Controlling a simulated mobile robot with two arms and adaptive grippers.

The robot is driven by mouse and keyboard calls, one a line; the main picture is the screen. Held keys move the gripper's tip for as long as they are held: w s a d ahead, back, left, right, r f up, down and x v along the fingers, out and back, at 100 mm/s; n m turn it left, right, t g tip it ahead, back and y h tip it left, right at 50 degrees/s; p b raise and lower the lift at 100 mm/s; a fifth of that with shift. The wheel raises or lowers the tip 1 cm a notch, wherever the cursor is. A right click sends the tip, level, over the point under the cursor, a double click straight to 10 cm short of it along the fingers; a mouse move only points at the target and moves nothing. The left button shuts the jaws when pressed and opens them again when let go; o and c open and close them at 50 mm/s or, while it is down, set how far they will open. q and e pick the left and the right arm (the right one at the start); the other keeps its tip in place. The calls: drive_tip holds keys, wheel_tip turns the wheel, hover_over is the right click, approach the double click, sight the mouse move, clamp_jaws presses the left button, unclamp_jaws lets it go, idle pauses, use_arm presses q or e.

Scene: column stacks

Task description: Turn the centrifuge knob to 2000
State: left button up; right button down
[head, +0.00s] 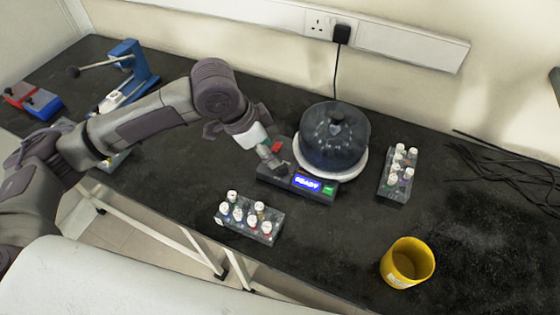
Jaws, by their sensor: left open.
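The centrifuge (335,137) stands at the back middle of the black bench, with a dark translucent dome lid on a white round base. Its dark control panel (325,190) faces the front and has a lit blue display reading READY, a green button and a red part (277,147) near its left end. My left gripper (276,163) is open, with its fingertips at the left part of the panel. The knob is not clearly distinguishable; the fingers cover that spot, and I cannot tell whether they touch it. My right gripper is not in view.
A vial rack (250,219) stands in front of the centrifuge, another (397,174) to its right. A yellow cup (407,262) is near the front edge. Black cables (510,170) lie at the right. A blue device (134,70) stands at the back left.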

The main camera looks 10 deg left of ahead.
sight(281, 166)
use_arm(q)
drive_tip(key=x, duration=0.6)
drive_tip(key=shift+w+d+f, duration=0.15)
drive_tip(key=shift+f, duration=0.25)
drive_tip(key=shift+w+d+f, duration=0.1)
drive_tip(key=shift+f, duration=0.15)
drive_tip(key=shift+c, duration=0.7)
drive_tip(key=c, duration=0.8)
clamp_jaws()
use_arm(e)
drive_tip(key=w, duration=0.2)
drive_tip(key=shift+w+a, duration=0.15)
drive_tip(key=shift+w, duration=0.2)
